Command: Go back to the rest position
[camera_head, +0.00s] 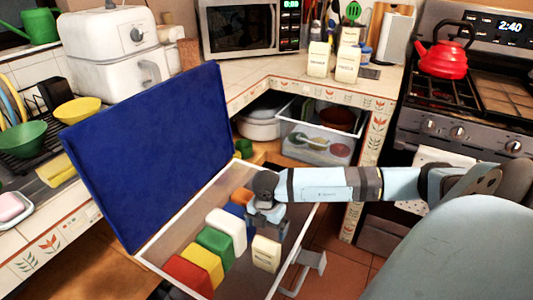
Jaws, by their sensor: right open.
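My right arm (330,184) comes in from the right. Its gripper (267,212) points down over an open drawer (165,245), close above the things in it. The jaws are seen from above and partly hidden by the wrist, and I see nothing clearly held in them. My left gripper is not in view.
The drawer holds red (188,275), yellow (203,264), green (215,246) and white (228,228) items, plus a cream box (266,254). A tall blue panel (150,150) stands along the drawer's left. The stove (450,130) with a red kettle (445,58) is at right.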

